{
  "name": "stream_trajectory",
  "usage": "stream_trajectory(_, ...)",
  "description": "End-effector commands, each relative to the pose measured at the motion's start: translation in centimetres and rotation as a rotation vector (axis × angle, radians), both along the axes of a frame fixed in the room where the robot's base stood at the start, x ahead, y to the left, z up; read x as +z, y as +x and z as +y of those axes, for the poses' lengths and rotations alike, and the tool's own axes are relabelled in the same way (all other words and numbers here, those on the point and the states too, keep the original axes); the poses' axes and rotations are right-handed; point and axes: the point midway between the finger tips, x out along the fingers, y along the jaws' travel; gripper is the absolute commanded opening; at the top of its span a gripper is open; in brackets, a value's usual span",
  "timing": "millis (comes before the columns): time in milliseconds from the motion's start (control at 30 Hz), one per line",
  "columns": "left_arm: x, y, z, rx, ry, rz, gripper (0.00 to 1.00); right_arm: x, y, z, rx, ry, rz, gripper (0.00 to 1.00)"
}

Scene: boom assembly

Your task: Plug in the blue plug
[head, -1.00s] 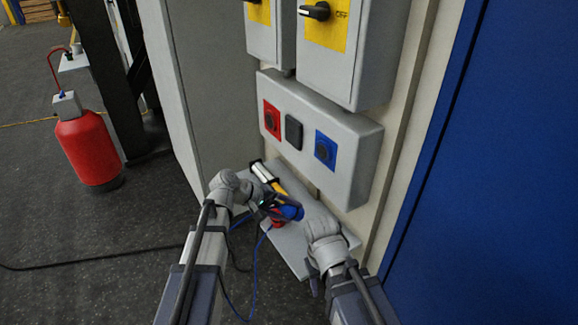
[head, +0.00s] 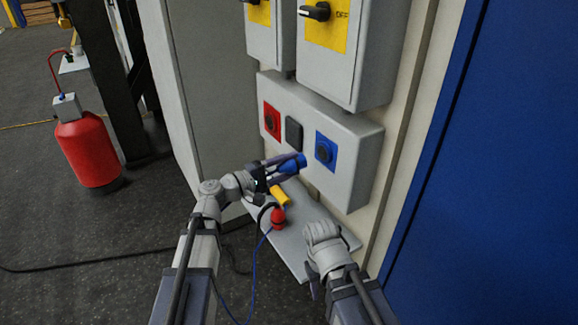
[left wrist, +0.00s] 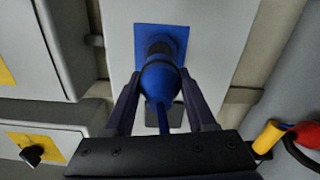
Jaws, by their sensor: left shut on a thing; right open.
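My left gripper (head: 277,172) is shut on the blue plug (head: 292,164) and holds it above the shelf, just left of the blue socket (head: 326,150) on the grey socket box. In the left wrist view the blue plug (left wrist: 160,82) sits between the fingers, its cable running back. The blue socket plate (left wrist: 177,38) shows beyond it, partly hidden by the plug. In that view the plug lines up near the socket; whether they touch I cannot tell. My right gripper (head: 314,284) is open and empty low over the shelf's front, partly hidden by its wrist.
A red socket (head: 272,121) and a dark square cover (head: 293,133) sit left of the blue socket. A yellow plug (head: 281,196) and a red plug (head: 278,216) are on the grey shelf (head: 288,246). Switch boxes (head: 354,60) hang above. A blue cable hangs below.

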Motion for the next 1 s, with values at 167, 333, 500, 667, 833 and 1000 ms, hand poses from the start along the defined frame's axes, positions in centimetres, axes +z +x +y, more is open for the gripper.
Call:
stream_trajectory(167, 0.0, 0.3, -0.3, -0.001, -0.001, 0.001, 0.0, 0.0, 0.0, 0.0, 0.0, 0.0, 0.0, 0.5)
stream_trajectory(333, 0.0, 0.8, -1.1, -0.003, 0.0, 0.001, 0.0, 0.0, 0.0, 0.0, 0.0, 0.0, 0.0, 0.5)
stream_trajectory(500, 0.0, 1.7, -2.2, -0.003, 0.0, 0.001, 0.0, 0.0, 0.0, 0.0, 0.0, 0.0, 0.0, 0.5)
stream_trajectory(667, 0.0, 2.6, -3.4, -0.002, 0.0, 0.001, 0.0, 0.0, 0.0, 0.0, 0.0, 0.0, 0.0, 0.5)
stream_trajectory(833, 0.0, 3.2, -4.4, -0.002, 0.0, 0.001, 0.0, 0.0, 0.0, 0.0, 0.0, 0.0, 0.0, 0.5)
stream_trajectory(1000, 0.0, 3.4, -4.7, -0.001, 0.0, 0.001, 0.0, 0.0, 0.0, 0.0, 0.0, 0.0, 0.0, 0.5)
